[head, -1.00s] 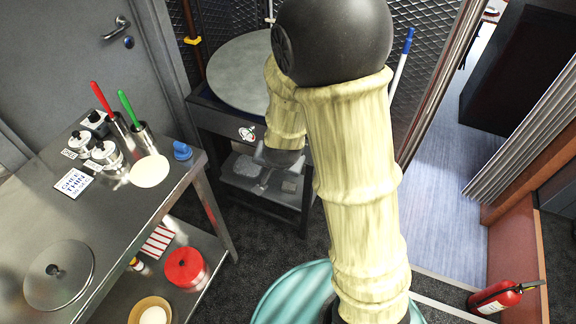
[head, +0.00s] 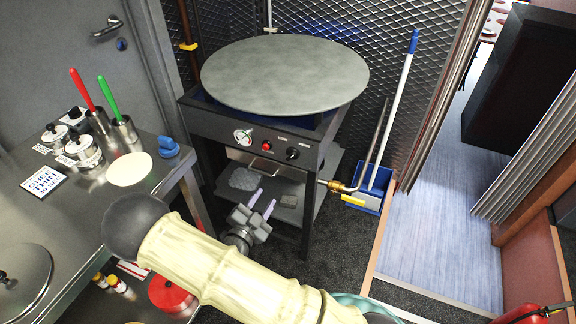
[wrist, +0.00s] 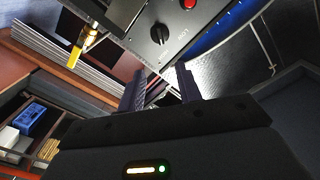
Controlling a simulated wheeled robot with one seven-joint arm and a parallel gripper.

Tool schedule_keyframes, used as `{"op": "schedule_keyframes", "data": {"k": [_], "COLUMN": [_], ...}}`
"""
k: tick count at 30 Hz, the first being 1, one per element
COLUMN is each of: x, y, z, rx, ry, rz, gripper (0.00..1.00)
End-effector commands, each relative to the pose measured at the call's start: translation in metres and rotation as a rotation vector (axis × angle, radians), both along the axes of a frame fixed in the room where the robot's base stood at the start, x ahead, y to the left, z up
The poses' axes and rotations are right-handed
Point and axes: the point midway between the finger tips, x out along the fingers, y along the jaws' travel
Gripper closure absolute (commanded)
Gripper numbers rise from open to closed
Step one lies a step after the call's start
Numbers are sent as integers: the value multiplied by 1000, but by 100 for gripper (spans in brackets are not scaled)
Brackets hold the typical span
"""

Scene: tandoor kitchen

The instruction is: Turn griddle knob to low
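The griddle (head: 285,75) is a large round grey plate on a dark stand. Its front panel (head: 225,128) carries a dial, a red button (head: 267,146) and a black knob (head: 292,153) at the right. The knob also shows in the wrist view (wrist: 159,34), above and beyond my fingers, with lettering beside it. My gripper (head: 262,203) is below and left of the knob, in front of the stand. Its two fingers are apart with nothing between them. They do not touch the knob. The wrist view shows both fingers (wrist: 160,90) pointing toward the panel.
A brass gas fitting with a yellow handle (wrist: 74,56) sticks out right of the stand. A blue dustpan (head: 368,198) and a broom lean beside it. The steel table (head: 75,230) with pots stands at the left. A fire extinguisher (head: 525,314) is at lower right.

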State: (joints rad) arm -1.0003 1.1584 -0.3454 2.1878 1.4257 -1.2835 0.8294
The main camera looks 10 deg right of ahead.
Motion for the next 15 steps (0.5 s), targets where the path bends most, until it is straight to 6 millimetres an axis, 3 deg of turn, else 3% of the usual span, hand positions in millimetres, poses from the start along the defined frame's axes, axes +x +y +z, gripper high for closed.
{"op": "schedule_keyframes", "data": {"k": [8, 15], "x": [3, 25], "y": [-2, -19], "z": [0, 1], "rx": [2, 1], "ry": [4, 4], "rz": [1, -4], "gripper": [65, 65]}}
